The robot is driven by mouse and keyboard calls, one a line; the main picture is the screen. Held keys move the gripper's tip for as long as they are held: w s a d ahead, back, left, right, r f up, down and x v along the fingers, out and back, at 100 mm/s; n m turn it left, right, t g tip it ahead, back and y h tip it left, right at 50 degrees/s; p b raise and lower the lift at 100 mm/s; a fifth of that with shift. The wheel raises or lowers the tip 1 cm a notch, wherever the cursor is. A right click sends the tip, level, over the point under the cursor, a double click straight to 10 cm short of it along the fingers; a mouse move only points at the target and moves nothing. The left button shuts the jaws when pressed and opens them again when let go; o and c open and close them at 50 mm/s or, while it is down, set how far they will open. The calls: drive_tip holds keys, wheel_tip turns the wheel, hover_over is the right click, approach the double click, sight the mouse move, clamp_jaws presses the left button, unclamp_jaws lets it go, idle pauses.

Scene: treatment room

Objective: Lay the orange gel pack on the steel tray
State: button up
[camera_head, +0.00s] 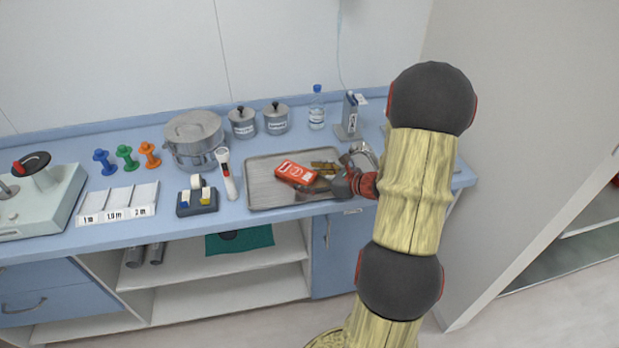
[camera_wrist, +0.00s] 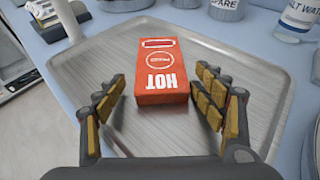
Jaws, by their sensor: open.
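The orange gel pack (camera_head: 296,172), marked HOT, lies flat on the steel tray (camera_head: 262,200). In the wrist view the pack (camera_wrist: 162,72) rests near the middle of the tray (camera_wrist: 262,70), with tray surface showing around it. My gripper (camera_head: 325,178) is over the right part of the tray, beside the pack. In the wrist view my gripper (camera_wrist: 160,108) is open, one finger on each side of the pack's near end, with gaps between fingers and pack. Whether the fingertips touch the tray cannot be told.
Lidded steel jars (camera_head: 276,119) and a water bottle (camera_head: 317,108) stand behind the tray. A white flashlight-like tool (camera_head: 227,175) and a tape dispenser (camera_head: 197,197) are left of it. A large pot (camera_head: 194,138) stands further left. A wall panel (camera_head: 520,130) rises at the right.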

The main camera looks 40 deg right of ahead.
drive_tip(key=shift+s+r+p, duration=0.2)
drive_tip(key=shift+s+p, duration=0.05)
drive_tip(key=shift+p, duration=0.15)
drive_tip(key=p+v, duration=0.3)
drive_tip(key=v, duration=0.8)
drive_tip(key=shift+s+d+r+p, duration=0.15)
drive_tip(key=shift+s+r+p, duration=0.1)
drive_tip(key=shift+p, duration=0.1)
drive_tip(key=a+r+n+g+y, duration=0.2)
drive_tip(key=a+r+n+g, duration=0.2)
drive_tip(key=a+n, duration=0.65)
drive_tip(key=a+r+n+g+y, duration=0.2)
drive_tip(key=a+r+n+g, duration=0.3)
drive_tip(key=a, duration=1.1)
drive_tip(key=s+a+r+n+t+h, duration=0.1)
drive_tip(key=s+a+r+n+h, duration=0.5)
drive_tip(key=n, duration=1.2)
drive_tip(key=shift+s+a+r+h, duration=0.3)
drive_tip(key=shift+s+a+r, duration=0.65)
drive_tip(key=shift+s+a, duration=0.85)
drive_tip(key=shift+s+d, duration=0.25)
drive_tip(key=shift+d, duration=0.05)
